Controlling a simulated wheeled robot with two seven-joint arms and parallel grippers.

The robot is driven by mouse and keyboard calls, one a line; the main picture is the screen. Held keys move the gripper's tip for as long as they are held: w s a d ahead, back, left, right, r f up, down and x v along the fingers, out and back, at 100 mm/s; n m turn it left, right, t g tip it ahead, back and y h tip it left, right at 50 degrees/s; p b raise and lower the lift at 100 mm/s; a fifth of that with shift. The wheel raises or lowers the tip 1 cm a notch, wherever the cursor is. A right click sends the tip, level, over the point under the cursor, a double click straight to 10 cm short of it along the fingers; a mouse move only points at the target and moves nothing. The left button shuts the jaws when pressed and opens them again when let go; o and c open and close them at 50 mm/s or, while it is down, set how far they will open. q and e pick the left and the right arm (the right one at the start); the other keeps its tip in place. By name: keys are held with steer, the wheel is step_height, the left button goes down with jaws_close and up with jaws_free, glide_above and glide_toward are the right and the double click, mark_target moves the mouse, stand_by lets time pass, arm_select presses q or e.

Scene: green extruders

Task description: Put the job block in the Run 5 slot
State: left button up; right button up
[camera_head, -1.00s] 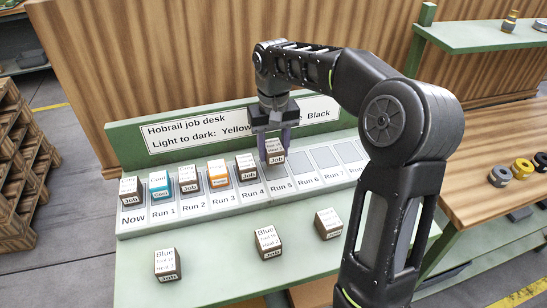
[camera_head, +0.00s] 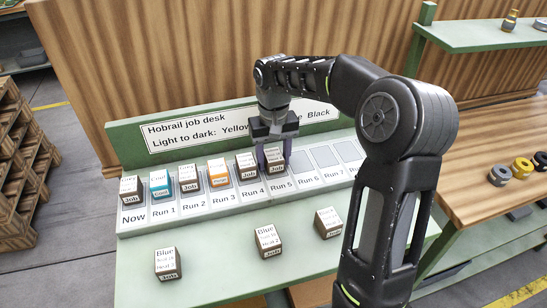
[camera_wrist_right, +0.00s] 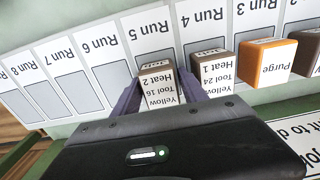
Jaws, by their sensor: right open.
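The job block (camera_head: 275,162) is a brown cube with a white label on top. It sits at the Run 5 slot of the sloped rack (camera_head: 215,208), and in the right wrist view the block (camera_wrist_right: 157,88) reads Yellow, Tool 16, Heat 2. My right gripper (camera_head: 274,158) is above it with a finger on each side; the fingers are open around the block. In the right wrist view the gripper (camera_wrist_right: 158,95) straddles it at the Run 5 label. Whether the fingers touch it is unclear. My left gripper is not in view.
Blocks fill Now through Run 4; the Run 4 block (camera_head: 246,166) stands close beside my right gripper. Run 6 (camera_head: 303,161) and the slots right of it are empty. Three loose blocks, one here (camera_head: 268,241), rest on the green desk (camera_head: 215,265). A sign board (camera_head: 190,133) stands behind.

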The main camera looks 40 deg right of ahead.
mark_target(273, 154)
steer(key=shift+r, duration=0.2)
step_height(273, 154, up, 7)
steer(key=shift+f, duration=0.2)
step_height(273, 154, up, 5)
steer(key=p, duration=0.3)
steer(key=shift+r+p, duration=0.2)
steer(key=shift+p, duration=0.15)
